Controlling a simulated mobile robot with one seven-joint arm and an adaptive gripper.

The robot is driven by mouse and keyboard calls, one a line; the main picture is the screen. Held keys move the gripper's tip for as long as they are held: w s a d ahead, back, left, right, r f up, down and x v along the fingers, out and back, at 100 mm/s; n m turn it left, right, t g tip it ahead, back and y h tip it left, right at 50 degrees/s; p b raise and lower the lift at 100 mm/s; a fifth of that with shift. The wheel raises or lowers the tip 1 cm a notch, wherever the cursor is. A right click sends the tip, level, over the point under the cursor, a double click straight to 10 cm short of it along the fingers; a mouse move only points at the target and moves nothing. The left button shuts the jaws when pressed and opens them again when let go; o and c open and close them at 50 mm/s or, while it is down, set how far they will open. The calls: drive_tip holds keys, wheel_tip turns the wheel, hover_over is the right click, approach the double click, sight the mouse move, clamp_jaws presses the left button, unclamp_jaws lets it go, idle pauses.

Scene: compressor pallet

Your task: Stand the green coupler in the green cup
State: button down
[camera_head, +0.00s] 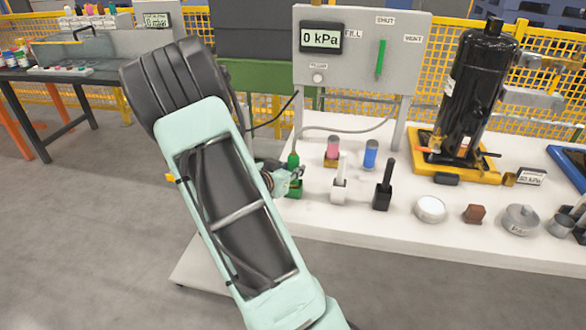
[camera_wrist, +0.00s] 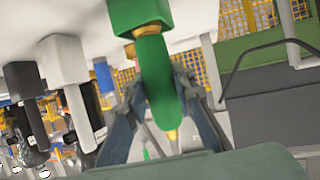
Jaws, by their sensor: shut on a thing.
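The green coupler (camera_head: 293,160) is upright directly over the green cup (camera_head: 294,192), with a thin hose leading off from it. My gripper (camera_head: 290,178) comes in from the left and is shut on it. In the wrist view, which is upside down, the coupler (camera_wrist: 157,82) is between the two jaws (camera_wrist: 160,100). A brass end shows between its green body and the green cup (camera_wrist: 140,14). The brass end meets the cup's mouth; I cannot tell how deep it sits.
The gauge panel (camera_head: 360,45) reads 0 kPa behind. A black compressor (camera_head: 478,85) stands farther right.

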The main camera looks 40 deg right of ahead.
drive_tip(key=shift+f+b, duration=0.3)
drive_tip(key=shift+f, duration=0.15)
drive_tip(key=c, duration=1.6)
unclamp_jaws()
drive_tip(key=v, duration=1.2)
drive_tip(key=shift+a, duration=0.1)
